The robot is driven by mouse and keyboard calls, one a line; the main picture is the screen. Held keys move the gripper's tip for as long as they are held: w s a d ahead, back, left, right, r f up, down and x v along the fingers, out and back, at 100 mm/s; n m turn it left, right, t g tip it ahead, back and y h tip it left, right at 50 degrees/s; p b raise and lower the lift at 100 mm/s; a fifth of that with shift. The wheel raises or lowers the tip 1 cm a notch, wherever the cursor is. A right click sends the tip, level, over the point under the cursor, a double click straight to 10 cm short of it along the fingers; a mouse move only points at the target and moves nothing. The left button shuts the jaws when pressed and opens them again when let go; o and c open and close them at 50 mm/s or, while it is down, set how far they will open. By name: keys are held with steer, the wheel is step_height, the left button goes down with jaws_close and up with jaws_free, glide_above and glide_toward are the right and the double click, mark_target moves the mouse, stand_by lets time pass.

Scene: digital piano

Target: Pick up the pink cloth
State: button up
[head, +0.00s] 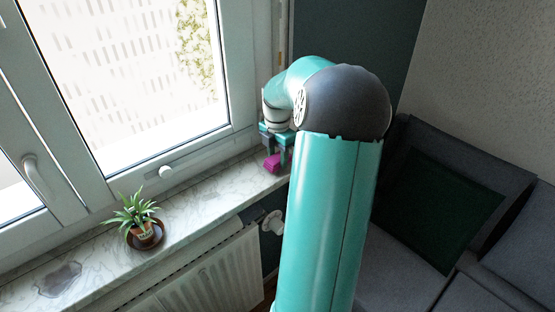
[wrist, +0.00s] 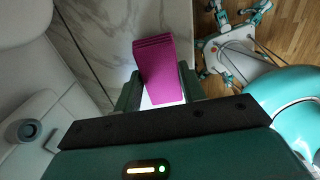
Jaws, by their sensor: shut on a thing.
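The pink cloth (head: 272,163) is a small folded magenta bundle at the right end of the marble windowsill in the head view. In the wrist view the cloth (wrist: 162,70) shows its stacked folds at the top and reaches down between the fingers. My gripper (head: 276,158) points down at the cloth, and it also shows in the wrist view (wrist: 160,90) with one finger on each side of the cloth. It is shut on the cloth. I cannot tell whether the cloth touches the sill.
The marble windowsill (head: 200,203) runs along the window, with a potted plant (head: 143,232) on a saucer to the left. A radiator (head: 215,275) is below, and a dark sofa (head: 460,180) stands at right.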

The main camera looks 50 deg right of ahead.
steer(key=s+a+r, duration=0.9)
steer(key=s+r, duration=0.1)
steer(key=r, duration=0.1)
steer(key=shift+s+a+r, duration=0.2)
steer(key=shift+a+r, duration=0.05)
steer(key=shift+r, duration=0.1)
steer(key=o, duration=0.3)
steer(key=shift+c, duration=1.1)
steer(key=shift+w, duration=0.15)
